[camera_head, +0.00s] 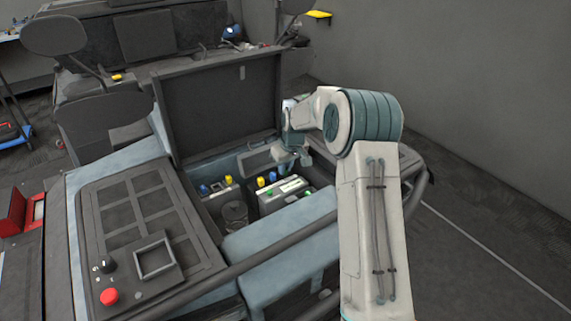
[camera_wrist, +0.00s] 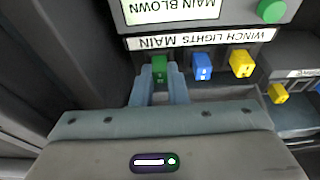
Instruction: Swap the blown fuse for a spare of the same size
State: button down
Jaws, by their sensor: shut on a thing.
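My gripper (camera_wrist: 158,92) is shut on a green fuse (camera_wrist: 159,68) in the wrist view. The fuse is at the "MAIN" end of a label strip (camera_wrist: 200,39) reading "WINCH LIGHTS MAIN", upside down in this view. I cannot tell whether the fuse is fully seated. A blue fuse (camera_wrist: 202,66) and a yellow fuse (camera_wrist: 241,63) stand beside it, under LIGHTS and WINCH. A display (camera_wrist: 172,10) above reads "MAIN BLOWN". In the head view my gripper (camera_head: 291,160) reaches into the open compartment; the held fuse cannot be made out there.
A separate holder at the right of the wrist view carries a yellow fuse (camera_wrist: 278,93) and a partly cut-off blue one. A green button (camera_wrist: 270,11) is near the display. The raised lid (camera_head: 220,102) stands behind the compartment. A black bar (camera_head: 265,258) crosses in front.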

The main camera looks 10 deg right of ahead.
jog(key=c, duration=1.3)
grip_release()
jog(key=shift+c, duration=0.2)
jog(key=b+v, duration=0.1)
jog(key=v, duration=1.3)
jog(key=s+a+r+m+h, duration=0.1)
jog(key=s+r, duration=0.1)
jog(key=s, duration=0.8)
jog(key=s+a+r+m, duration=0.1)
jog(key=s+r, duration=0.1)
jog(key=s, duration=0.8)
jog(key=s+f+m, duration=0.1)
jog(key=s+f, duration=0.1)
jog(key=s, duration=0.6)
jog(key=s+f+m, duration=0.1)
jog(key=s+f, duration=0.2)
jog(key=s, duration=0.6)
jog(key=shift+f, duration=0.2)
